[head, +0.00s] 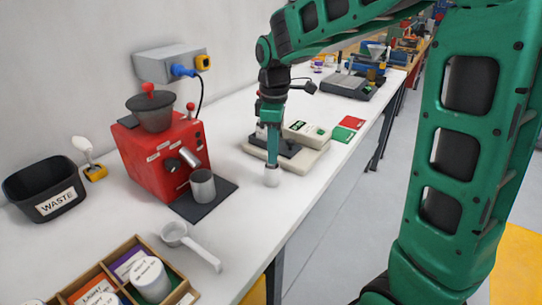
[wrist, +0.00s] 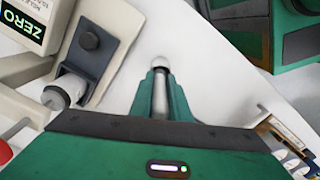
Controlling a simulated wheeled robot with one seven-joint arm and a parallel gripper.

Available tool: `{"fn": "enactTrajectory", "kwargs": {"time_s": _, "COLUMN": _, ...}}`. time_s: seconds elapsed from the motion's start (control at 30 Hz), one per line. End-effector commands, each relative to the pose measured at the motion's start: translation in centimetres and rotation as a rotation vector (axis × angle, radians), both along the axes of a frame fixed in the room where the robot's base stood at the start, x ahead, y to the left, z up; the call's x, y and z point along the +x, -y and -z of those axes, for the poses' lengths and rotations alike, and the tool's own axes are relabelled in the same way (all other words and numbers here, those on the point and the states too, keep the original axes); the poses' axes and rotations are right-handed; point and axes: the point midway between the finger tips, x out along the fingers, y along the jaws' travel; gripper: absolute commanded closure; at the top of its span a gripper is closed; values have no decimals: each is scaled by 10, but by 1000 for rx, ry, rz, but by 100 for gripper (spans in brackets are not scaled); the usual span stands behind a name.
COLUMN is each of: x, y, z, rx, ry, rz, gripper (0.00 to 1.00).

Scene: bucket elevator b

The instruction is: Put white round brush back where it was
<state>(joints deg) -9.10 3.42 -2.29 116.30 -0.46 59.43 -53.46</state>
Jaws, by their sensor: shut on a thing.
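My gripper (head: 272,163) points down over the white bench, just in front of the scale. It is shut on a white round brush (head: 272,178), whose pale rounded end shows below the fingertips. In the wrist view, its grey shaft (wrist: 160,98) lies between the two green fingers, with the white end beyond the tips. I cannot tell whether the brush touches the bench. The brush's original place is not marked in these views.
A scale (head: 305,150) stands behind the gripper. To the left are a red grinder (head: 160,150) with a metal cup (head: 203,186), a black waste bin (head: 42,190), and a white-topped yellow tool (head: 90,160). A scoop (head: 190,243) and a divided tray (head: 178,272) lie in front.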

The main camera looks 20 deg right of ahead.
Motion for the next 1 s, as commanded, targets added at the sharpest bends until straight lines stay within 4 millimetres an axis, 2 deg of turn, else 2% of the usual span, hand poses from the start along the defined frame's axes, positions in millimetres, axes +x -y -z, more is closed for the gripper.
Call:
{"fn": "enactTrajectory", "kwargs": {"time_s": 0.03, "x": 0, "y": 0, "z": 8, "rx": 0, "ry": -4, "rz": 0, "gripper": 100}}
{"fn": "enactTrajectory", "kwargs": {"time_s": 0.13, "x": 0, "y": 0, "z": 17, "rx": 0, "ry": 0, "rz": 0, "gripper": 100}}
{"fn": "enactTrajectory", "kwargs": {"time_s": 0.43, "x": 0, "y": 0, "z": 19, "rx": 0, "ry": 0, "rz": 0, "gripper": 100}}
{"fn": "enactTrajectory", "kwargs": {"time_s": 0.93, "x": 0, "y": 1, "z": 36, "rx": -1, "ry": -13, "rz": 2, "gripper": 100}}
{"fn": "enactTrajectory", "kwargs": {"time_s": 0.97, "x": 1, "y": 1, "z": 37, "rx": -1, "ry": -14, "rz": 2, "gripper": 82}}
{"fn": "enactTrajectory", "kwargs": {"time_s": 1.0, "x": 2, "y": 2, "z": 37, "rx": -1, "ry": -15, "rz": 2, "gripper": 72}}
